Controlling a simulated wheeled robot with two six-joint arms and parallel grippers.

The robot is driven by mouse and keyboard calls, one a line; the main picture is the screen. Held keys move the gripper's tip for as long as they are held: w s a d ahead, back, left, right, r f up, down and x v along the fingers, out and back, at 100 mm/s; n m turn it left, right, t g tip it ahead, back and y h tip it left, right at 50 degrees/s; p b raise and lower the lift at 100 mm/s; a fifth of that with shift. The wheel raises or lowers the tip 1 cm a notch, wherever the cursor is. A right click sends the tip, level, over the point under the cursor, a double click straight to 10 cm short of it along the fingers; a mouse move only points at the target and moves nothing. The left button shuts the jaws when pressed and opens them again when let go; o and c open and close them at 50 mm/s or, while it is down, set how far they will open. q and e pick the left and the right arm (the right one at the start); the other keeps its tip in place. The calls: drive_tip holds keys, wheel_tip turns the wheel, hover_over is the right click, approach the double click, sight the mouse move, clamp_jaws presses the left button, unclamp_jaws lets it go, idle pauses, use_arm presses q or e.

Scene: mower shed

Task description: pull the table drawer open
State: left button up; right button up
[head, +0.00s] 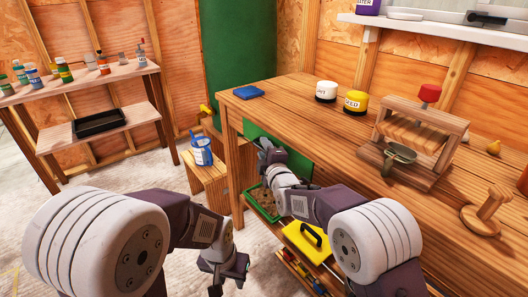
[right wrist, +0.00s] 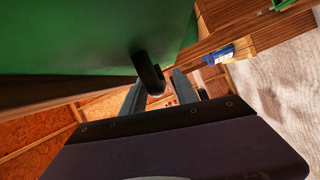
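The wooden table (head: 290,95) stands at the right. Its green drawer front (head: 296,158) shows below the tabletop, partly hidden behind my right arm; it looks shut. In the right wrist view the green front (right wrist: 70,40) fills the upper left, with a dark bar handle (right wrist: 146,68) standing out from it. My right gripper (head: 266,152) is at the drawer front. In the right wrist view its fingers (right wrist: 160,88) are apart, with the handle's end between them; contact cannot be told. My left gripper (head: 226,278) hangs low over the floor, away from the drawer; its finger gap is unclear.
A wooden stool (head: 208,179) with a blue can (head: 201,152) stands left of the table. A green tray (head: 262,205) and a yellow-lidded box (head: 306,243) sit below it. Jars, a blue item and a wooden press are on the tabletop. Pale floor is free at left.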

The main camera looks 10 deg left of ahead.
clamp_jaws()
idle(1.4)
